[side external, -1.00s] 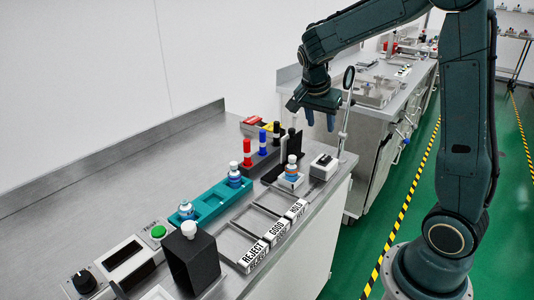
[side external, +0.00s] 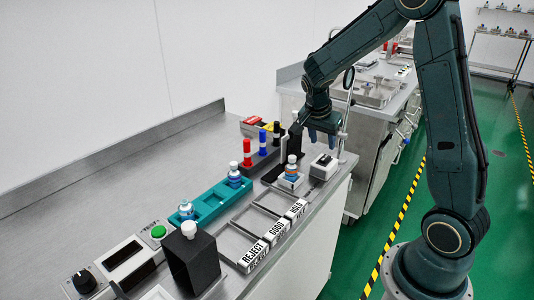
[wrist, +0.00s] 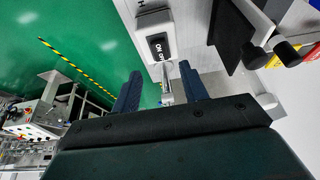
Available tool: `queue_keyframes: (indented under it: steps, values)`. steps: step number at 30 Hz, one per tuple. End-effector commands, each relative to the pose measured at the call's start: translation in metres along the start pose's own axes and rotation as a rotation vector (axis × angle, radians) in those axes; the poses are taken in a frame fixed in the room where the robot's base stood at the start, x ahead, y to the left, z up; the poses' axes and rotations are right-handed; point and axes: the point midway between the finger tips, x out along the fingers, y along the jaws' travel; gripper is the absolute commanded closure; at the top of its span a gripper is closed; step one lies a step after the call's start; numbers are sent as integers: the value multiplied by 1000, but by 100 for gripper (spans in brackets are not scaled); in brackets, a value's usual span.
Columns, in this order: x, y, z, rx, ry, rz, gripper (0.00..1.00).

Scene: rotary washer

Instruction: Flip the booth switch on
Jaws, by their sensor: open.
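The booth switch (side external: 324,166) is a small white box with a dark rocker on top, at the right end of the bench in the side view. In the wrist view its black rocker (wrist: 158,46) shows ON and OFF lettering, ahead of the fingers. My gripper (side external: 322,139) hangs above the switch, apart from it, fingers pointing down. In the wrist view my gripper (wrist: 160,88) has its two blue fingers spread, with no object held. I cannot tell which way the rocker is set.
A metal stand pole (side external: 345,118) with a ring rises close beside my gripper. A black upright panel (side external: 295,138) stands left of it. A white-capped bottle (side external: 291,171) stands left of the switch. Labelled trays (side external: 268,222) lie nearer the front.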

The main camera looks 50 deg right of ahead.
Motion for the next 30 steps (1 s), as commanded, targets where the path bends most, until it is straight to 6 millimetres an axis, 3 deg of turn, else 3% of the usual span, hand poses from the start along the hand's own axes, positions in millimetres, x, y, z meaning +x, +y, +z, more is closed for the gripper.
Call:
queue_keyframes:
  steps: [6, 12, 27, 30]
  values:
    - [34, 1, 0, 0, -2, 4, 56]
    - [55, 0, 0, -1, -2, 2, 56]
    - [66, 0, 0, 0, -1, 0, 56]
    - [66, 0, 0, 0, -1, 0, 76]
